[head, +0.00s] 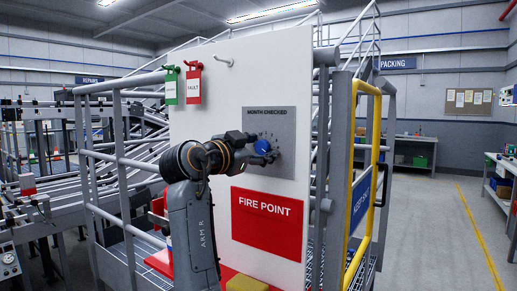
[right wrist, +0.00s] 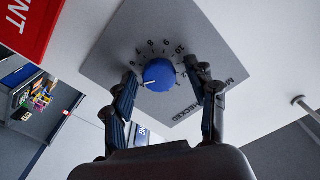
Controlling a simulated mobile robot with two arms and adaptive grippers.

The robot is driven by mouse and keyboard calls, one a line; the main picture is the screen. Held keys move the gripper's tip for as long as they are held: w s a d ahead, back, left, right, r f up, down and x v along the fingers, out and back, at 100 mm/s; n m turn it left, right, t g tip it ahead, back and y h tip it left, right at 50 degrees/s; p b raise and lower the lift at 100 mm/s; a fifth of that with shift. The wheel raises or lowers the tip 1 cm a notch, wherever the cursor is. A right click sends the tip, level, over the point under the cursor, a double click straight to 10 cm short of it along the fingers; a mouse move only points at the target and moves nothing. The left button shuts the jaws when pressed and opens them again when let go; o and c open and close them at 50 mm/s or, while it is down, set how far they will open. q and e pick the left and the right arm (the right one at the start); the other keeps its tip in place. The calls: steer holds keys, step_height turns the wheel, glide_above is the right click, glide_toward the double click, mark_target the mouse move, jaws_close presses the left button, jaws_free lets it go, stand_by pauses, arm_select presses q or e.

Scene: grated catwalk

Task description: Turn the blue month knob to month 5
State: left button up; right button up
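The blue month knob (head: 262,145) sits on a grey plate (head: 284,118) marked MONTH CHECKED, on a white upright board (head: 225,115). In the right wrist view the knob (right wrist: 159,75) shows whole, with printed numbers around it, 7 to 10 among them. A small pale mark on the knob points toward the lower left of that view; the number there is hidden or unreadable. My right gripper (right wrist: 160,76) is open, its fingers on either side of the knob with a visible gap on each side. My left gripper is not in view.
A red FIRE POINT sign (head: 267,222) is below the plate. A green tag (head: 171,86) and a red FAULT tag (head: 193,86) hang at the board's upper left, beside an empty hook (head: 224,62). Grey railings and a yellow gate frame (head: 372,170) flank the board.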

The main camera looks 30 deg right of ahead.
steer(key=shift+a, duration=0.1)
steer(key=shift+s+a, duration=0.1)
steer(key=shift+a, duration=0.15)
steer(key=v, duration=0.6)
steer(key=shift+s+a, duration=0.15)
steer(key=shift+a, duration=0.2)
steer(key=shift+f, duration=0.1)
